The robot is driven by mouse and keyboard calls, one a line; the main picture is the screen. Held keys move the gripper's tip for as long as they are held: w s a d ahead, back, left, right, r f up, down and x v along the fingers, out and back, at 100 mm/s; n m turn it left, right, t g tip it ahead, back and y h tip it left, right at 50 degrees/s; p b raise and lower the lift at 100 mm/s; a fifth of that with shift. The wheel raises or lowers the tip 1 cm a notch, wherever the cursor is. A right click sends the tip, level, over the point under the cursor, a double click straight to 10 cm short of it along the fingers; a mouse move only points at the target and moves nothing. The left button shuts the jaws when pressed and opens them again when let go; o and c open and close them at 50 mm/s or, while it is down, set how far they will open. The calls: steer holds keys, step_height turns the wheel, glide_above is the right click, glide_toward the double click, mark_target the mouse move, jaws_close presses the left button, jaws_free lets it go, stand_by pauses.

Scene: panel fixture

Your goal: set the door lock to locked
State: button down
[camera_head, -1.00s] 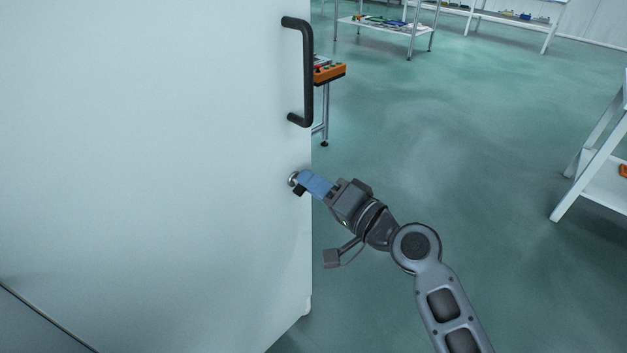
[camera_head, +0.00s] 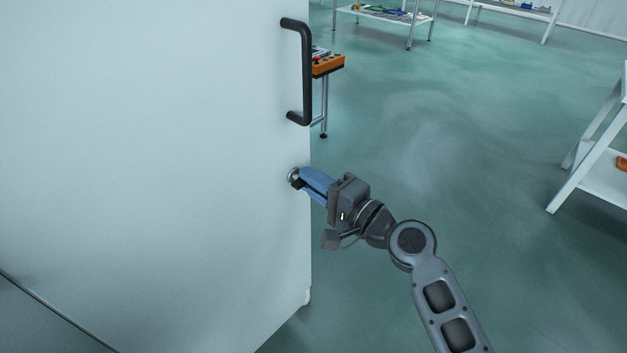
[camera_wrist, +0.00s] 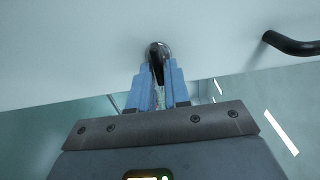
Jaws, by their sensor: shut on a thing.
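The white door (camera_head: 150,150) fills the left of the head view, with a black bar handle (camera_head: 305,75) near its right edge. Below the handle is the lock, a small round metal part with a dark thumb-turn (camera_head: 293,175); it also shows in the wrist view (camera_wrist: 158,50). My gripper (camera_head: 302,180) has blue fingers and is shut on the thumb-turn. In the wrist view the two fingertips (camera_wrist: 159,72) sit on either side of the dark turn piece. The fingers hide part of it, and I cannot tell the lock's exact setting.
An orange control box (camera_head: 328,66) on a stand is behind the door's right edge. A white shelf (camera_head: 595,150) stands at the right, and shelves with small items (camera_head: 385,17) are at the back. The green floor between them is clear.

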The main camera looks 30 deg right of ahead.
steer(key=shift+d, duration=0.1)
steer(key=c, duration=1.2)
jaws_free()
steer(key=shift+b+v, duration=0.85)
steer(key=shift+v, duration=3)
